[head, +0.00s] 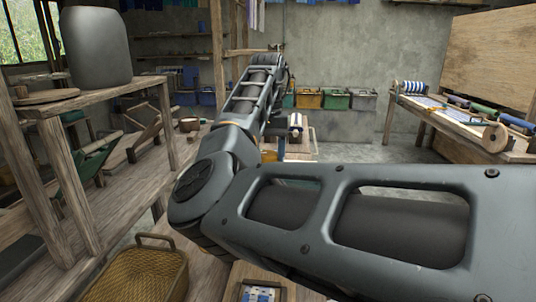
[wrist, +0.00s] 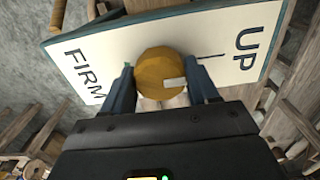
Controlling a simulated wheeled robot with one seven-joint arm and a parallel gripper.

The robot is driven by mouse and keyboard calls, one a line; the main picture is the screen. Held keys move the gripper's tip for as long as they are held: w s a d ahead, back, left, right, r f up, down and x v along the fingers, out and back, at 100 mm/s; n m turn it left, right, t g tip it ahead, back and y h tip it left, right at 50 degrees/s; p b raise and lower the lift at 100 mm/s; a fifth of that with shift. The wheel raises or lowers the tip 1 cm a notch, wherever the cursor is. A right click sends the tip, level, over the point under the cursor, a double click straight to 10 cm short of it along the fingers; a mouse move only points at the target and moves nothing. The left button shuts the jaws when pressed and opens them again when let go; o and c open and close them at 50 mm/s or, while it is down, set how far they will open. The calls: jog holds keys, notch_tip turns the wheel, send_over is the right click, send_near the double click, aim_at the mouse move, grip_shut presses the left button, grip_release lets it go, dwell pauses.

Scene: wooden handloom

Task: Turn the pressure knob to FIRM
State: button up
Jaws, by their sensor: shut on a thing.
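The pressure knob (wrist: 160,72) is a round yellow-brown knob with a pale marker on its face, seen in the wrist view. It sits in front of a cream label plate (wrist: 120,50) with a dark border, lettered FIRM at the left and UP at the right. A short dark line is on the plate between the knob and UP. The pale marker lies right of the knob's centre, toward the lower right. My gripper (wrist: 160,88) is shut on the knob, one blue-grey finger on each side. In the head view my arm hides the gripper and knob.
Wooden loom beams and frames surround the plate in the wrist view. In the head view a wooden shelf frame (head: 110,100) stands at the left, a woven basket (head: 140,270) sits low in front, and a worktable (head: 450,125) with fabric rolls stands at the right.

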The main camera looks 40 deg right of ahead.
jog(key=c, duration=0.4)
jog(key=shift+c, duration=0.2)
